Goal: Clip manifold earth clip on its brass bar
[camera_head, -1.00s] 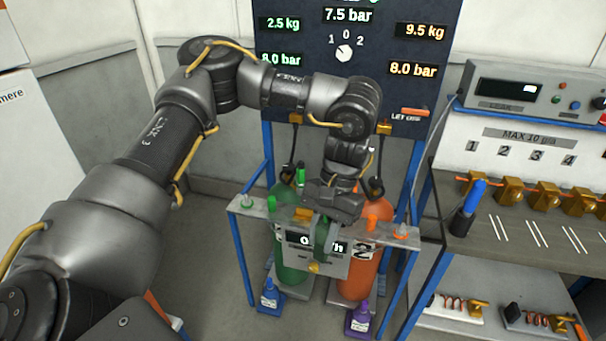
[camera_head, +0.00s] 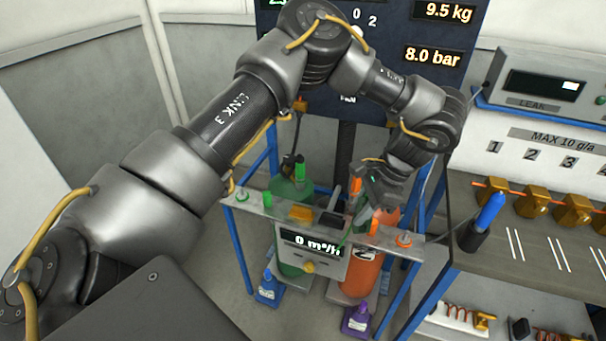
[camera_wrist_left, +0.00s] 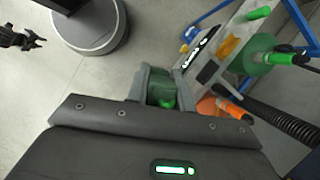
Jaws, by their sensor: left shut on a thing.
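My left gripper (camera_head: 362,212) is above the right half of the grey shelf that fronts the gas cylinders. In the left wrist view its fingers (camera_wrist_left: 160,88) are shut on a green thing (camera_wrist_left: 163,94), which looks like the earth clip; the fingers hide part of it. In the head view the clip is hard to make out. Brass valves (camera_head: 530,203) sit along an orange-brown bar (camera_head: 494,187) on the bench at right, well apart from the gripper. In the left wrist view a small dark gripper (camera_wrist_left: 33,40), apparently my right one, shows at upper left; its jaws are unclear.
The shelf carries a flow display (camera_head: 310,243) and a yellow block (camera_head: 300,213). Green (camera_head: 290,258) and orange (camera_head: 363,275) cylinders stand behind it. A blue-capped pen-like tool (camera_head: 484,222) stands at the bench's near left edge.

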